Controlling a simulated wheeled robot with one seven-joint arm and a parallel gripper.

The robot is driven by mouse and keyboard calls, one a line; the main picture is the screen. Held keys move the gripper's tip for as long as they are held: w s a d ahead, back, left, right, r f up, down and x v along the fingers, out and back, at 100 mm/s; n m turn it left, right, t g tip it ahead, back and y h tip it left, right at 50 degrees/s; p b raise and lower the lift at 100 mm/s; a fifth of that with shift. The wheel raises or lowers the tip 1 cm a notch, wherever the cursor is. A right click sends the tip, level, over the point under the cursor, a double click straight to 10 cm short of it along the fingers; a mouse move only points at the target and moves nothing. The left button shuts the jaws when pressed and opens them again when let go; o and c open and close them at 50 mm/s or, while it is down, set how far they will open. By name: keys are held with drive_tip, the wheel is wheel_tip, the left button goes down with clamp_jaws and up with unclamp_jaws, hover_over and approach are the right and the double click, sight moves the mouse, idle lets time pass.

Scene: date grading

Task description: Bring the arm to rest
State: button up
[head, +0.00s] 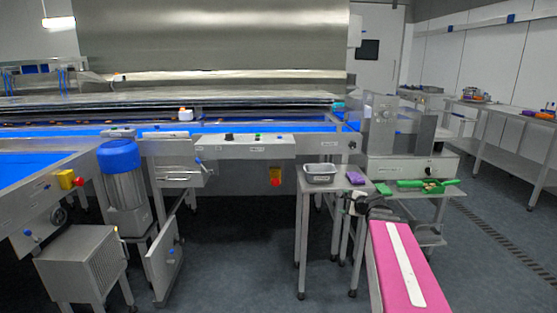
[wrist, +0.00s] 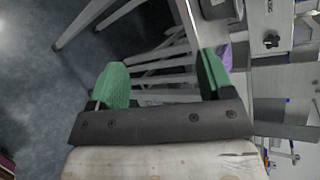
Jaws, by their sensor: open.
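My gripper (wrist: 162,78) shows in the wrist view with its two green-padded fingers spread apart. Nothing is between the fingers; behind the gap are floor and metal table legs. In the head view my gripper is small and dark beside the small metal table, and its fingers cannot be made out clearly. The small table (head: 312,190) stands near the middle right of the head view. It bears a grey metal tray (head: 320,180) and a purple block (head: 355,178). The purple block shows partly behind the right finger in the wrist view (wrist: 225,59).
A green scoop (head: 428,186) lies on the stand right of the small table. A conveyor with a blue belt (head: 255,128) runs behind. A blue-topped motor unit (head: 121,160) and a grey vented box (head: 82,265) stand at left. Floor (head: 235,255) is clear in front.

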drive_tip(key=s+a+f+n+g+h, duration=0.3)
drive_tip(key=s+f+n+g, duration=0.3)
drive_tip(key=s+f+n, duration=0.2)
drive_tip(key=s+a+f+n+g+h, duration=0.2)
drive_tip(key=s+a+f+n+g, duration=0.3)
drive_tip(key=s+f+n, duration=0.4)
drive_tip(key=s+f+g, duration=0.1)
drive_tip(key=s, duration=0.2)
drive_tip(key=shift+a+f+n+h, duration=0.3)
drive_tip(key=shift+a+f+h, duration=0.05)
drive_tip(key=shift+a+h, duration=0.05)
idle(5.6)
